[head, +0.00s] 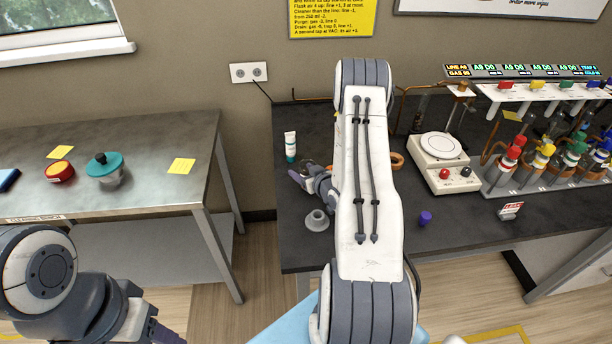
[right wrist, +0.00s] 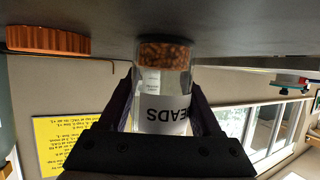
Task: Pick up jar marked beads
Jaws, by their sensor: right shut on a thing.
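The jar marked beads (right wrist: 163,92) is clear glass with brown beads at its base end. Its label shows upside down in the right wrist view, which is itself inverted. My right gripper (right wrist: 162,88) is shut around the jar, one finger on each side. The beads end meets the dark bench surface (head: 300,255), with no clear gap visible. In the head view my right gripper (head: 300,178) is partly covered by my arm, and the jar is hard to make out. My left gripper (head: 165,335) is at the bottom left, mostly cut off, with its opening unclear.
A white tube (head: 290,146) and a grey funnel-like piece (head: 317,221) stand near my right gripper. The metal table (head: 130,140) stands left.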

